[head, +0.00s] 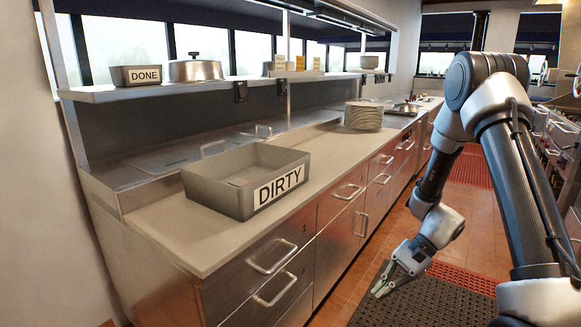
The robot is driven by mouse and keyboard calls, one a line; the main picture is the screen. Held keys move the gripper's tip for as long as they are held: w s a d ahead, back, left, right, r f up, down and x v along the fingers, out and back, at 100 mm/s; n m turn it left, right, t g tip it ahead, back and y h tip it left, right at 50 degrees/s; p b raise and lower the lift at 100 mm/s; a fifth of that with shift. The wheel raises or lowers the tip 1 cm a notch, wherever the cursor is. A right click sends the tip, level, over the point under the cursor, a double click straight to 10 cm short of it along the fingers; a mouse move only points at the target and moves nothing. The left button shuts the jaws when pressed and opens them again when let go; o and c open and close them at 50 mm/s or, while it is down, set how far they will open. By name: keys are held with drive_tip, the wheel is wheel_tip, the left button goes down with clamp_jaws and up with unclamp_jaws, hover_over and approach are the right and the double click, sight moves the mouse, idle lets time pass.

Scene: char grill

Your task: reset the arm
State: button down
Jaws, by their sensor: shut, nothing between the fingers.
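My gripper (382,284) hangs low in the aisle at the lower middle of the head view, over the dark floor mat and to the right of the counter drawers. It is shut with nothing in it and points down and to the left. My arm comes in from the right side, bends at a high elbow at the upper right, and drops to the gripper. The gripper touches no object that I can see.
A grey bin labelled DIRTY (219,194) stands on the counter (180,235). The shelf holds a DONE bin (125,77) and a lidded pot (195,71). Drawer handles (275,288) stick out into the aisle.

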drive_tip(key=s+d+r+n+t+h, duration=0.3)
drive_tip(key=s+d+r, duration=0.1)
drive_tip(key=r, duration=0.5)
drive_tip(key=s+d+r+n+t+h, duration=0.3)
drive_tip(key=s+d+r, duration=0.2)
drive_tip(key=r, duration=0.5)
drive_tip(key=s+d+r+n+t+h, duration=0.2)
drive_tip(key=s+r, duration=0.4)
drive_tip(key=r, duration=0.3)
drive_tip(key=shift+d+r+n+t+h, duration=0.4)
drive_tip(key=shift+d+n+h, duration=0.4)
drive_tip(key=shift+d+n, duration=0.3)
